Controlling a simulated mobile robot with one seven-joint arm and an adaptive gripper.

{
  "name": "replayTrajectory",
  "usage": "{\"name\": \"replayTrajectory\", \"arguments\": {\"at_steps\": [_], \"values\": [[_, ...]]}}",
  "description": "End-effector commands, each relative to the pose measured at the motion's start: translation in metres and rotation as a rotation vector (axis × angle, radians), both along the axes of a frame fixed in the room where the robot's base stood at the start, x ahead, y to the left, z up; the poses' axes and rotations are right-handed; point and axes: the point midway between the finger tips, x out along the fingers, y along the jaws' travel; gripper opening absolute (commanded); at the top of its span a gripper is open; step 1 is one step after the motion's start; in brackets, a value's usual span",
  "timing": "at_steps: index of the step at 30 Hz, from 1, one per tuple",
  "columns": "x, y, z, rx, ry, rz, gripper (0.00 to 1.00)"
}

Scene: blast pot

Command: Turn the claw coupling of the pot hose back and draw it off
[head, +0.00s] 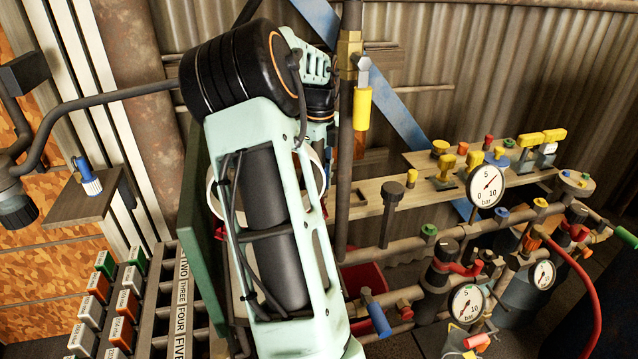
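My pale green arm fills the middle of the head view, and my gripper is not visible; the arm's far end is hidden behind its own links. A red hose (596,300) curves down at the right edge from the pipework. An orange fitting (531,238) sits near its upper end. I cannot tell whether this is the pot hose or which fitting is the claw coupling. A blue vessel (517,301), perhaps the pot, stands partly hidden behind the pipes and gauges.
Pipes with valves and several gauges, one large gauge (485,187) among them, crowd the right side. A brown vertical pipe (346,130) with a yellow-handled valve (362,108) stands close beside my arm. A labelled rack (181,305) is at lower left. A red bin (364,287) is behind my arm.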

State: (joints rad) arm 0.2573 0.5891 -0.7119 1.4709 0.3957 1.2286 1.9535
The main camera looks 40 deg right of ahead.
Motion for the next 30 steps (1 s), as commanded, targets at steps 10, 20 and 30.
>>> {"name": "replayTrajectory", "arguments": {"at_steps": [10, 20, 30], "values": [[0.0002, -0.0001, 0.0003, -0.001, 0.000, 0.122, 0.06], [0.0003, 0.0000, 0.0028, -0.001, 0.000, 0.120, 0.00], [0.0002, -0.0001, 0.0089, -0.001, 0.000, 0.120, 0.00]]}}
